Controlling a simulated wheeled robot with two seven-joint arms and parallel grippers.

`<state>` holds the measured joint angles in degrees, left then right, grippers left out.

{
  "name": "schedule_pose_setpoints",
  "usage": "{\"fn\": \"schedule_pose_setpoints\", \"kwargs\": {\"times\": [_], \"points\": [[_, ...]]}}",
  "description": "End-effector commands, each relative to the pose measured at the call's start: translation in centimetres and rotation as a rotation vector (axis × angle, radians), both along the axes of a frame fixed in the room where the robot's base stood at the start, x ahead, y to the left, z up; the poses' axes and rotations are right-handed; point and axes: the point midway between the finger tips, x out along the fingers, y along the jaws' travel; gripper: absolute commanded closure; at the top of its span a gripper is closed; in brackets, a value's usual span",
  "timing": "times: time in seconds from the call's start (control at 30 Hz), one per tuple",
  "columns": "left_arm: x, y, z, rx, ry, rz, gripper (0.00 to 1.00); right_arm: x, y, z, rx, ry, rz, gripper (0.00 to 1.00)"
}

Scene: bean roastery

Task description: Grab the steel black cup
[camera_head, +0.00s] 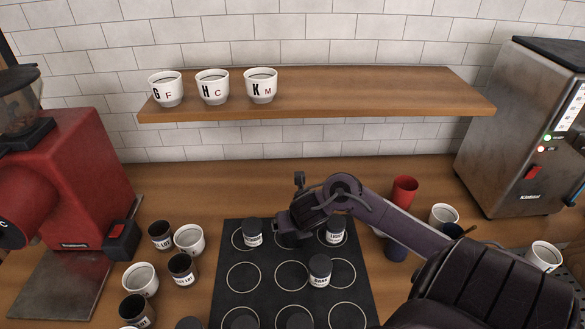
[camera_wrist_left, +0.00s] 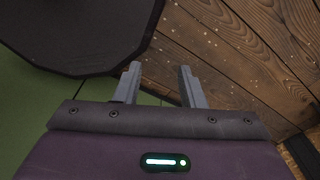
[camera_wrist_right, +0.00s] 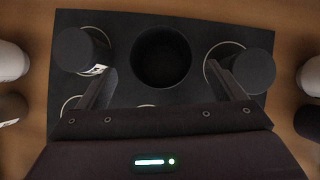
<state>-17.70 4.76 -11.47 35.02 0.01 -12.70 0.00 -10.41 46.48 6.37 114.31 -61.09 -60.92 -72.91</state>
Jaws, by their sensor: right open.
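A black cup (camera_wrist_right: 160,56) with an open top stands on the black mat (camera_wrist_right: 205,22) in the right wrist view, just beyond and between my right fingertips. My right gripper (camera_wrist_right: 161,72) is open, with its fingers apart and nothing held. In the head view my right gripper (camera_head: 286,223) hangs over the back middle of the mat (camera_head: 231,296) and mostly hides that cup. My left gripper (camera_wrist_left: 159,70) is open and empty, pointing at wooden planks; it is out of the head view.
Black and white cups (camera_head: 189,239) crowd the left. A red cup (camera_head: 404,190) stands right. A shelf (camera_head: 350,92) overhangs behind.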

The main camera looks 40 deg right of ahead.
Motion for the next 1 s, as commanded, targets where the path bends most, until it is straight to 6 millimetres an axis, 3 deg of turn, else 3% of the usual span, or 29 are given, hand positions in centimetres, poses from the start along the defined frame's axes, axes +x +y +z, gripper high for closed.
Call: {"fn": "schedule_pose_setpoints", "kwargs": {"times": [0.17,0.4,0.7,1.0], "points": [[-0.2,0.0,-0.6,0.0,0.002,0.001,0.64,0.8,-0.6,-1.8,0.001,0.002,-0.004,0.11],[1.6,-0.2,-0.8,-0.003,-0.025,0.001,0.64,2.2,-1.4,-4.3,0.001,-0.001,-0.002,0.11],[2.1,-0.5,-0.8,-0.007,-0.032,0.002,0.64,2.4,-1.5,-4.5,-0.001,0.0,-0.001,0.12],[1.1,-0.4,-0.9,-0.006,-0.017,0.002,0.64,2.4,-1.5,-4.5,-0.001,0.0,-0.001,0.51]]}}
